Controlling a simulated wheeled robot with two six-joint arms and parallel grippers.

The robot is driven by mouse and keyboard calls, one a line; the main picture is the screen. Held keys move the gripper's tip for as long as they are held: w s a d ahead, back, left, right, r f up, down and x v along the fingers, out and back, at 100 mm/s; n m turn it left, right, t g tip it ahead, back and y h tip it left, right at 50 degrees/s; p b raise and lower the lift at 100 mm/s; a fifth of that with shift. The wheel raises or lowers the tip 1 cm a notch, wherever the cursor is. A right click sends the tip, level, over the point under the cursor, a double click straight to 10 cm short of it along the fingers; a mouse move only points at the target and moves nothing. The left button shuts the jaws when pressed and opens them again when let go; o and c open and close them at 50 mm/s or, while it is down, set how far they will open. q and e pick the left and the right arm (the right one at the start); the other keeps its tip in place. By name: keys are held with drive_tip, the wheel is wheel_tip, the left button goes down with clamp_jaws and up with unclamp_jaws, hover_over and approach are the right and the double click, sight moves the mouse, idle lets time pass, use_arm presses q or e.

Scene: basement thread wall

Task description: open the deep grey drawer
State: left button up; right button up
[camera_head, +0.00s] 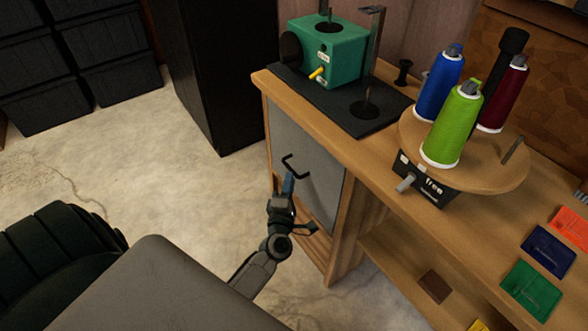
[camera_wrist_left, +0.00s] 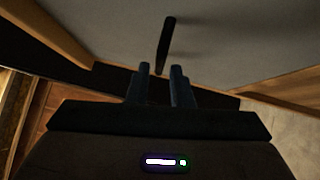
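The deep grey drawer (camera_head: 318,160) is a tall grey front set in the wooden bench's end, and it looks flush with its frame. Its dark bar handle (camera_head: 289,168) is on the front. My left gripper (camera_head: 286,184) is just below and in front of the handle in the head view, partly covering the drawer front. In the left wrist view the two fingers (camera_wrist_left: 162,72) are apart with nothing clearly gripped. The handle (camera_wrist_left: 165,45) stands just beyond the fingertips, its lower end near the gap. Whether they touch is unclear. My right gripper is not in view.
On the bench top are a green box device (camera_head: 345,50) on a black mat and a round wooden stand (camera_head: 490,175) with thread cones. Black cabinet (camera_head: 205,70) stands behind. A dark ribbed object (camera_head: 60,255) is at lower left. Concrete floor (camera_head: 170,170) before the drawer is clear.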

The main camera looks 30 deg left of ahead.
sight(292, 169)
use_arm(q)
drive_tip(key=x, duration=0.5)
clamp_jaws()
